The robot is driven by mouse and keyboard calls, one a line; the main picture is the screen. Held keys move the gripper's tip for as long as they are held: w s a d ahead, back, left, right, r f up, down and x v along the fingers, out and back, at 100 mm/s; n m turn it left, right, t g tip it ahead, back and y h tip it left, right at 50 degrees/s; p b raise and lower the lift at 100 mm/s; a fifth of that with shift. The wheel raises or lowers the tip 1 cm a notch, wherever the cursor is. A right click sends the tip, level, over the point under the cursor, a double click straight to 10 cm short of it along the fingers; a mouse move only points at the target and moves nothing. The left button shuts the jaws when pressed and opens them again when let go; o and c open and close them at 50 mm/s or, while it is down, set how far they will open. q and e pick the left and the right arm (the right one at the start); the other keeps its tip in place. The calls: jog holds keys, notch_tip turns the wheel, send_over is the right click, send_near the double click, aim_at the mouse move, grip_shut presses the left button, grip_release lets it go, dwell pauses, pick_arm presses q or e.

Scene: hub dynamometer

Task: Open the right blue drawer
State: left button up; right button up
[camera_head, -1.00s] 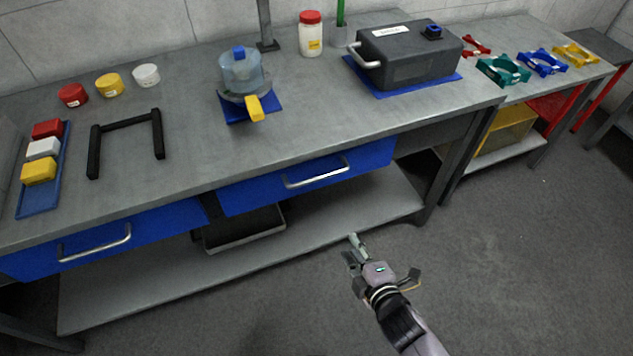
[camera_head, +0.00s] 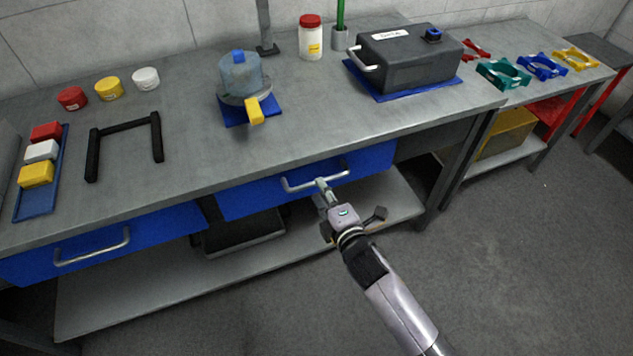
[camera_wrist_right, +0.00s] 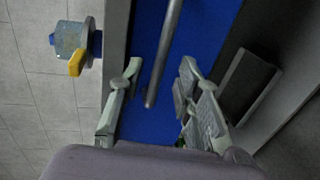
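The right blue drawer (camera_head: 372,162) sits under the workbench top, and its front looks flush with the bench. Its silver bar handle (camera_head: 300,187) runs across the middle of the front. My right gripper (camera_head: 322,185) is at the right part of this handle. In the right wrist view, the two fingers of my right gripper (camera_wrist_right: 158,68) are spread apart. The handle (camera_wrist_right: 166,50) shows between them, with visible gaps on both sides, against the blue drawer front (camera_wrist_right: 207,32). My left gripper is not in view.
The left blue drawer (camera_head: 165,228) is shut beside it. A lower shelf (camera_head: 385,199) with a dark tray (camera_head: 245,243) lies below. The bench top (camera_head: 200,150) overhangs the drawers, with a dark box (camera_head: 410,62) on it. The floor in front is clear.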

jog(key=shift+x, duration=2.3)
grip_shut()
